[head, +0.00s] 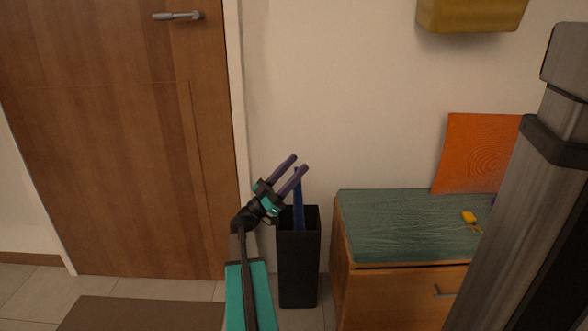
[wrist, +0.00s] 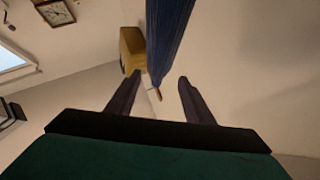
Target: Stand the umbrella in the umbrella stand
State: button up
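The blue umbrella (head: 298,208) stands in the tall black umbrella stand (head: 298,265), its lower part hidden inside and its upper part rising above the rim. It is nearly upright with a slight tilt. My gripper (head: 299,162) is beside the umbrella's upper end, just above the stand, with its two purple fingers spread apart. In the wrist view the fingers (wrist: 159,78) are open with a gap between them. The umbrella (wrist: 166,40) shows there beyond the fingers, its narrow brownish end in line with the gap. I see no finger closed on it.
A wooden bench with a green cushion (head: 385,225) stands right of the stand, with an orange panel (head: 470,150) and a small yellow item (head: 468,216) on it. A wooden door (head: 120,130) is at left. A yellow box (head: 470,12) hangs on the wall. A brown mat (head: 140,313) lies in front.

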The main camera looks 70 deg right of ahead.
jog(key=shift+f, duration=0.2)
jog(key=p+v, duration=0.4)
jog(key=v, duration=0.9)
jog(key=shift+w+a+p, duration=0.2)
jog(key=shift+a+p, duration=0.05)
jog(key=shift+p, duration=0.15)
jog(key=shift+f, duration=0.1)
jog(key=shift+t, duration=0.3)
dwell(0.8)
